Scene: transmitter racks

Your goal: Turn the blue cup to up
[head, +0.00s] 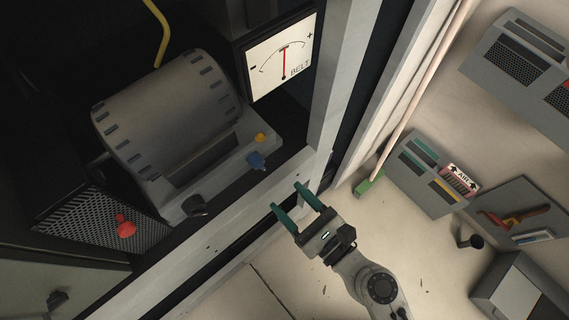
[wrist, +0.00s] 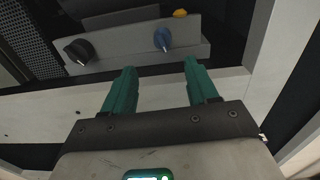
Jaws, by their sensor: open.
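The blue cup (head: 256,161) is a small blue knob-like piece on the front face of a grey panel below a large drum. It also shows in the wrist view (wrist: 163,38), with a pale pointer mark on its lower part. My gripper (head: 287,195) has green fingers, is open and empty, and is in front of the cabinet frame, to the lower right of the blue cup. In the wrist view the gripper (wrist: 160,68) has its fingers spread apart, with the blue cup beyond and between them, not touching.
A black knob (head: 194,206) is left of the blue cup on the same panel (head: 222,178). A yellow knob (head: 262,137) is just above the cup. A red knob (head: 126,227), a BELT gauge (head: 282,58) and a cabinet post (head: 335,75) are nearby.

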